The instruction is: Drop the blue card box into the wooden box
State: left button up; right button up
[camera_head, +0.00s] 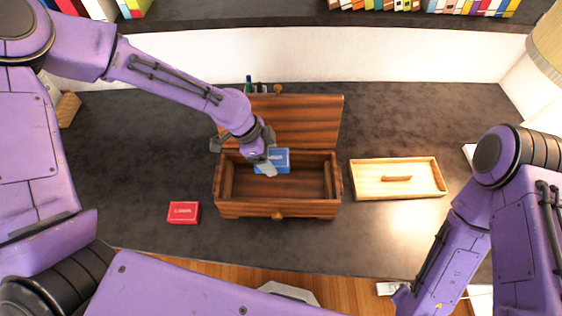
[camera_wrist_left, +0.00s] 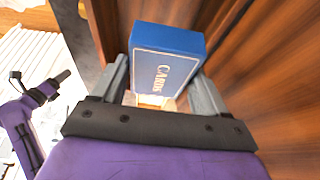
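The blue card box (camera_head: 278,160), lettered "CARDS", is at my left gripper (camera_head: 262,160) over the left half of the open wooden box (camera_head: 278,208). In the left wrist view the blue card box (camera_wrist_left: 166,58) sits tilted between the two fingers of my left gripper (camera_wrist_left: 160,85), which are shut on its sides. The wooden box is dark reddish brown, with its lid (camera_head: 305,118) raised at the back. I cannot tell how far the card box reaches below the rim.
A red card box (camera_head: 184,213) lies on the dark table (camera_head: 400,115) left of the wooden box. A light wooden tray-like piece with a handle (camera_head: 398,179) lies to the right. Books (camera_head: 440,5) line the back shelf.

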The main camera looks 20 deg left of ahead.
pick_arm(q)
jog(key=o, duration=0.4)
jog(key=shift+s+r, duration=0.15)
jog(key=shift+s, duration=0.15)
jog(key=shift+c, duration=0.2)
jog(key=shift+s+r, duration=0.2)
jog(key=shift+s, duration=0.2)
jog(key=shift+w+r, duration=0.1)
jog(key=v, duration=0.3)
jog(key=shift+w+b, duration=0.3)
jog(key=shift+b, duration=0.1)
jog(key=v, duration=0.7)
jog(key=shift+s+b, duration=0.3)
jog(key=shift+s, duration=0.1)
pick_arm(e)
jog(key=shift+s+f, duration=0.3)
jog(key=shift+f, duration=0.3)
pick_arm(q)
jog(key=shift+a+r, duration=0.1)
jog(key=shift+s, duration=0.15)
